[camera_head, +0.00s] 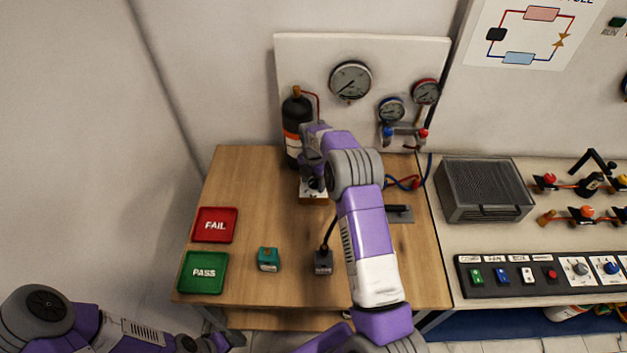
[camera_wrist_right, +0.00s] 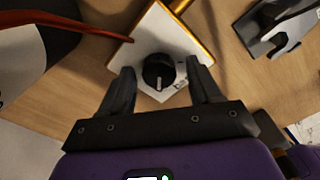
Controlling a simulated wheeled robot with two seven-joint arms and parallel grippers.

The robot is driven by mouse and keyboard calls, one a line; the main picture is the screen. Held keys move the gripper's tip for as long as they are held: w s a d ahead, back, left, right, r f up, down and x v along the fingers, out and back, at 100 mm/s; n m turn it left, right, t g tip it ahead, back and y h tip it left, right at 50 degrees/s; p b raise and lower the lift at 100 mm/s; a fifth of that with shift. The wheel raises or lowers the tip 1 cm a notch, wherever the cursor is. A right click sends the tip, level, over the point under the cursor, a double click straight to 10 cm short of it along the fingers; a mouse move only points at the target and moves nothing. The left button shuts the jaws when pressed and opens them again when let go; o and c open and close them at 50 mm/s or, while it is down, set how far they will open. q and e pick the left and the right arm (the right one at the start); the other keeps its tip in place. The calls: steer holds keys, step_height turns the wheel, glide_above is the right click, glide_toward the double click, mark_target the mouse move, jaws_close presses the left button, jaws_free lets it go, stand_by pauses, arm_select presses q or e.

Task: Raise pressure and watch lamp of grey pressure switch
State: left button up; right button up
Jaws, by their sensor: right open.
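The grey pressure switch (camera_head: 323,263) stands on the wooden bench with a black cable running up from it. Its lamp cannot be made out. A black knob (camera_wrist_right: 158,72) sits on a white plate (camera_wrist_right: 150,40) with an orange edge. My right gripper (camera_wrist_right: 161,82) is open, with its fingers on either side of the knob; contact cannot be told. In the head view my right gripper (camera_head: 314,182) is over the small white unit (camera_head: 312,196), partly hidden by my arm. The large gauge (camera_head: 350,80) is on the white backboard. My left gripper (camera_head: 228,341) is low at the left, its jaws unclear.
A teal switch (camera_head: 268,259) stands left of the grey one. The red FAIL tray (camera_head: 215,225) and green PASS tray (camera_head: 203,272) look empty. A black cylinder (camera_head: 296,122) stands behind. A grey box (camera_head: 483,190) is on the right bench.

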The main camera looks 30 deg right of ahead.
steer(key=c, duration=1)
steer(key=shift+c, duration=0.2)
